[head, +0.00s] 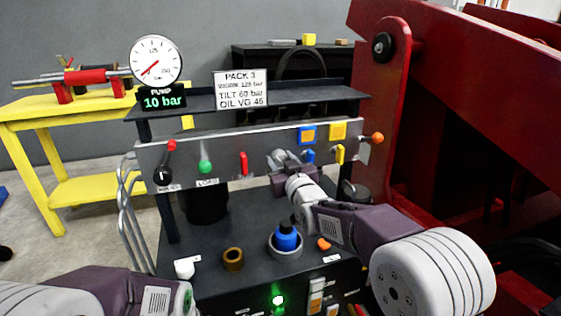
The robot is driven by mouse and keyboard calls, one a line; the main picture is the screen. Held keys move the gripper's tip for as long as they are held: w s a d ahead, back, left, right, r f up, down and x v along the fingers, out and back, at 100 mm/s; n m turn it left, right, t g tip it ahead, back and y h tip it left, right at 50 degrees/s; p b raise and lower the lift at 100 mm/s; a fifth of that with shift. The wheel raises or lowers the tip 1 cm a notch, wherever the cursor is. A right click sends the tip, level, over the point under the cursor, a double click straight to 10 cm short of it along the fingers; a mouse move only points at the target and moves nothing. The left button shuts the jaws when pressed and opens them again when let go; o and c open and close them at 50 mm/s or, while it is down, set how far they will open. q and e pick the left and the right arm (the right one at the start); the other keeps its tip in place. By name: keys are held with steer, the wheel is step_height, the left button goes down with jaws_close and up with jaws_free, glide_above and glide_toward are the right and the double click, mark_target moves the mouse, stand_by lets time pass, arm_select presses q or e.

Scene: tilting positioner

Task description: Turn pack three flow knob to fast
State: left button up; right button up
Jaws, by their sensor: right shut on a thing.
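The grey control panel (225,150) of pack three runs across the middle, under a sign (240,89) reading PACK 3. My right gripper (282,157) is at the panel's front, right of the red lever.
Near my right gripper are a red lever (243,163), a blue lever (310,156) and a yellow lever (340,154). Below are a blue cap (287,236) and brass ring (233,259). A red machine (470,110) stands right.

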steer(key=m, duration=0.6)
steer(key=shift+p, duration=0.3)
steer(key=m, duration=0.6)
steer(key=shift+m, duration=0.3)
steer(key=m, duration=0.6)
steer(key=shift+a+p, duration=0.1)
steer(key=shift+p, duration=0.25)
steer(key=m, duration=0.6)
steer(key=shift+m, duration=0.4)
steer(key=o, duration=1.4)
steer(key=shift+c, duration=0.2)
